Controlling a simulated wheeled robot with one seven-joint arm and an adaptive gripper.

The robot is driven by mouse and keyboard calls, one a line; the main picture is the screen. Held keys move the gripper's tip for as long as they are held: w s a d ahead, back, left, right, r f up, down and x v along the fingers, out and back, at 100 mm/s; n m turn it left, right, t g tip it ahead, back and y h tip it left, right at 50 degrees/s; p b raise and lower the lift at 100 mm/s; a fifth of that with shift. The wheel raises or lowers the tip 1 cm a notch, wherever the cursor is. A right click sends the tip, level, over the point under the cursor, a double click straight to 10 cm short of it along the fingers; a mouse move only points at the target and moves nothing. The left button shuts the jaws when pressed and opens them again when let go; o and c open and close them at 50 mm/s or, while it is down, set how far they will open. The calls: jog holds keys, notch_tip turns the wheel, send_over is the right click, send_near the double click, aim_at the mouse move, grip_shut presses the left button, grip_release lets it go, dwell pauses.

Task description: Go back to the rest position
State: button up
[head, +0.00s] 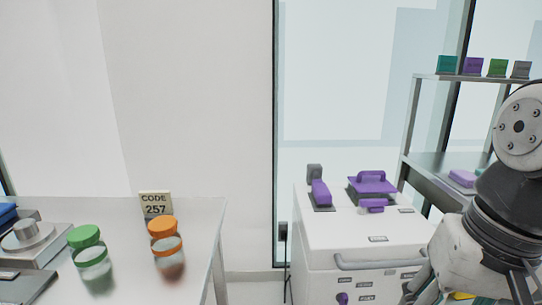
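My arm fills the right edge of the head view, with a grey round joint at the top and a white link below. Dark, thin parts that look like a piece of my gripper (522,284) show at the bottom right corner, cut off by the frame. Its fingertips cannot be made out, so I cannot tell whether it is open or shut or holds anything. The arm stands in front of the right side of a white cabinet and a metal shelf.
A white table (205,232) at left bears a green-lidded jar (92,256), an orange-lidded jar (167,247), a "CODE 257" sign (155,204) and a scale (28,238). The white cabinet (350,240) carries purple-handled items. The metal shelf (425,76) holds small coloured boxes.

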jog(key=s+f+n+h, duration=0.1)
jog(key=s+f+n, duration=0.15)
jog(key=s, duration=0.45)
notch_tip(320, 180, up, 16)
jog(key=t+p, duration=0.2)
jog(key=p, duration=1.2)
jog(key=shift+s+t, duration=0.15)
jog(key=shift+t, duration=0.15)
jog(key=shift+d, duration=0.15)
